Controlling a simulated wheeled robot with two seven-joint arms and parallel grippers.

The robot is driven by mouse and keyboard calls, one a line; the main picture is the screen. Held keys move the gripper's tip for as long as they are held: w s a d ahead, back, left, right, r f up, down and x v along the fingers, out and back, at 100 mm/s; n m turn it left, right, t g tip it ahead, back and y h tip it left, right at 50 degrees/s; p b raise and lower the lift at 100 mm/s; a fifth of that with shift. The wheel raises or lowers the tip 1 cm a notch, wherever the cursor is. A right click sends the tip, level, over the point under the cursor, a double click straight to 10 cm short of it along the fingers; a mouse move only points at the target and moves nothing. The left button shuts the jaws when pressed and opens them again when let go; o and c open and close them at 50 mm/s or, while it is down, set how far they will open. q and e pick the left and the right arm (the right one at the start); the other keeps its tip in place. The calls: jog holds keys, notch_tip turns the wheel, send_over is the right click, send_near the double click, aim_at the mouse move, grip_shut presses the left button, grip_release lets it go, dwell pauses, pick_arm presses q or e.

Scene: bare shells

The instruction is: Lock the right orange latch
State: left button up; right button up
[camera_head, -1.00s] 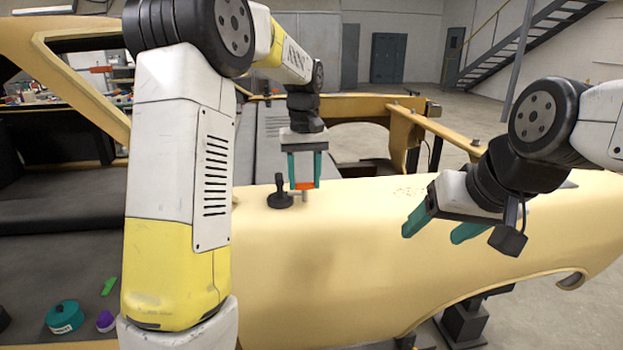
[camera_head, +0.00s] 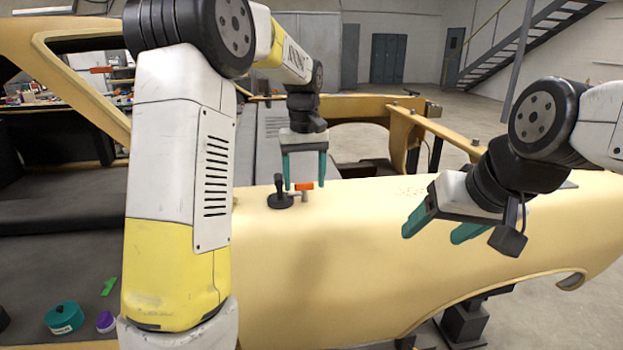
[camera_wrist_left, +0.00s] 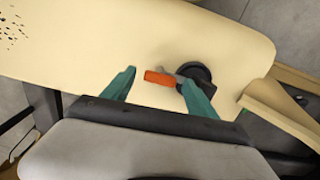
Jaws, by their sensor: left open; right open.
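The right orange latch (camera_head: 305,186) sits on a short metal post on the yellow body panel (camera_head: 420,215). It lies roughly flat, close beside a black knob-like clamp (camera_head: 281,194). My left gripper (camera_head: 305,178) is above the latch with its teal fingers pointing down, open and empty. In the left wrist view the orange latch (camera_wrist_left: 160,78) shows between the two spread fingers, its right end near the right fingertip; contact cannot be told. My right gripper (camera_head: 436,229) is open and empty above the panel to the right.
Another orange piece (camera_head: 101,70) shows at the far left by the car frame. A teal round container (camera_head: 64,317) and a purple-topped one (camera_head: 106,321) lie at the lower left. My left arm covers part of the scene. The panel's middle is clear.

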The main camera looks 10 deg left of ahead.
aim_at(305, 183)
pick_arm(q)
notch_tip(305, 183, up, 7)
jog(key=shift+f, duration=0.15)
jog(key=shift+r, duration=0.55)
jog(key=s+a+r+m+t+h, duration=0.1)
jog(key=s+a+t, duration=0.1)
jog(key=s, duration=0.5)
jog(key=s+a+r+m+t+h, duration=0.1)
jog(key=s+a+r, duration=0.1)
jog(key=s, duration=0.5)
jog(key=s+f+m+t, duration=0.2)
jog(key=s+f, duration=0.4)
jog(key=s, duration=0.6)
jog(key=shift+t, duration=0.6)
jog(key=shift+d, duration=0.1)
